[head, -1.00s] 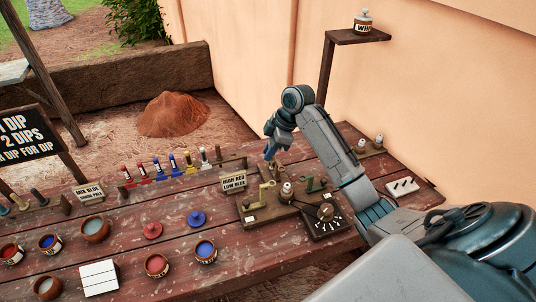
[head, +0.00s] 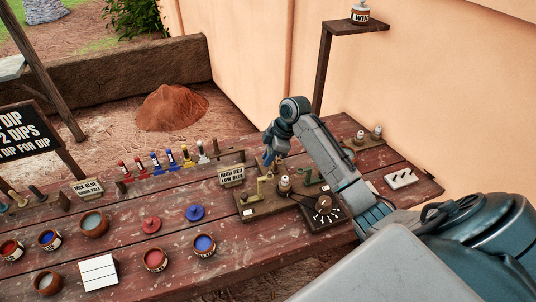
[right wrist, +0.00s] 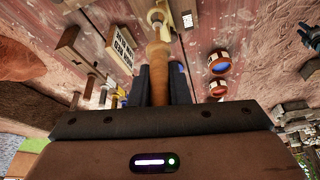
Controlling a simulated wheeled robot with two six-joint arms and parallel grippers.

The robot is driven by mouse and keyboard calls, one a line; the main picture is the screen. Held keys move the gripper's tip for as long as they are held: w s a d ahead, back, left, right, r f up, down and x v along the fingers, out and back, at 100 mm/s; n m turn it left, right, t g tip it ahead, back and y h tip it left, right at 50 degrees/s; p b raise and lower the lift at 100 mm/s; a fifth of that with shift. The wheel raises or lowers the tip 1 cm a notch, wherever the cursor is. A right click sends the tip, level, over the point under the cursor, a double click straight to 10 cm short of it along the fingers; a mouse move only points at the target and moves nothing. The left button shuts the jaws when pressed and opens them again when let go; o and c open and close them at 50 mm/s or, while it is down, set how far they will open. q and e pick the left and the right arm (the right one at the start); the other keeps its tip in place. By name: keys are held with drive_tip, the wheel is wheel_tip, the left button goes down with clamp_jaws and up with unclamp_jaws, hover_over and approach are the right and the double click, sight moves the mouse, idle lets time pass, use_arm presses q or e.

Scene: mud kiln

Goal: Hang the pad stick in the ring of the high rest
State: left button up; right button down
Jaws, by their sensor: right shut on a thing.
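My right gripper (head: 269,160) is low over the far edge of the brown fixture board (head: 252,213). In the right wrist view its fingers (right wrist: 161,80) are shut on the pad stick (right wrist: 158,72), a tapered wooden handle with a pale rounded end pointing away from the gripper. In the head view the gripper mostly hides the stick. On the board stand an olive-yellow bracket (head: 262,187) and a green bracket (head: 309,177); I cannot tell which is the high rest, and no ring shows clearly. My left gripper is not in view.
A "HIGH RED LOW BLUE" sign (head: 231,176) stands just left of the board. A dial box (head: 323,208) is at its right. A rack of coloured sticks (head: 165,172) stands behind. Paint pots, including a blue one (head: 204,245), fill the table's front left. A tall shelf (head: 352,29) rises behind.

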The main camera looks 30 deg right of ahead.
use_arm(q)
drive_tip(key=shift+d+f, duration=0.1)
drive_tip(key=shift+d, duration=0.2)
use_arm(e)
drive_tip(key=shift+a, duration=0.15)
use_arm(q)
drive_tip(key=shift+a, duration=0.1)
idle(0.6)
use_arm(e)
drive_tip(key=shift+f, duration=0.2)
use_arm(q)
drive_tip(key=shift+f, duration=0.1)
use_arm(e)
drive_tip(key=shift+f, duration=0.4)
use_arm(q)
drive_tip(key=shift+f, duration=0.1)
use_arm(e)
drive_tip(key=shift+f, duration=0.2)
use_arm(q)
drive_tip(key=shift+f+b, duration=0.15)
drive_tip(key=shift+b, duration=0.25)
use_arm(e)
drive_tip(key=shift+f, duration=0.4)
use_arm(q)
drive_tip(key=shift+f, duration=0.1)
use_arm(e)
drive_tip(key=shift+f, duration=0.35)
